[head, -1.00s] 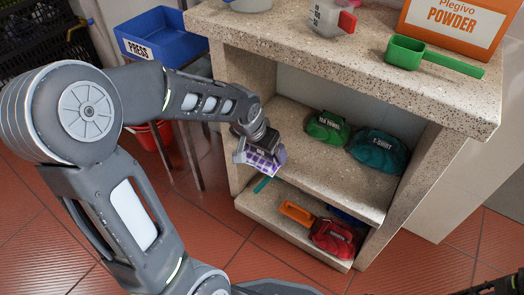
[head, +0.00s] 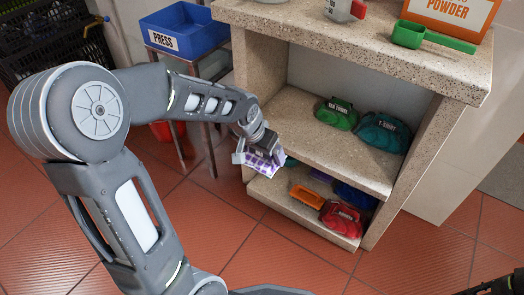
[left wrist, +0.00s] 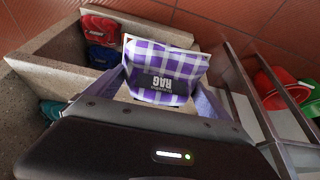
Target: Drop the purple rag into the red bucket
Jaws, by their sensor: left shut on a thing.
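The purple and white checked rag (head: 266,166) is in my left gripper (head: 258,158), just in front of the stone shelf unit's left side. In the left wrist view the rag (left wrist: 172,62), with its dark RAG label, lies between the two fingers, which are shut on it. The red bucket (head: 160,131) is partly hidden behind my left arm, low by the metal stand. The bucket also shows at the right of the left wrist view (left wrist: 270,90), behind metal legs. A dark part at the bottom right corner may be my right gripper (head: 502,284); its jaws cannot be made out.
The stone shelf unit (head: 300,205) holds green, teal, red and blue cloth bundles and an orange item. A blue PRESS bin (head: 190,28) stands on a metal stand. A green thing (left wrist: 312,98) is beside the red bucket. The tiled floor in front is clear.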

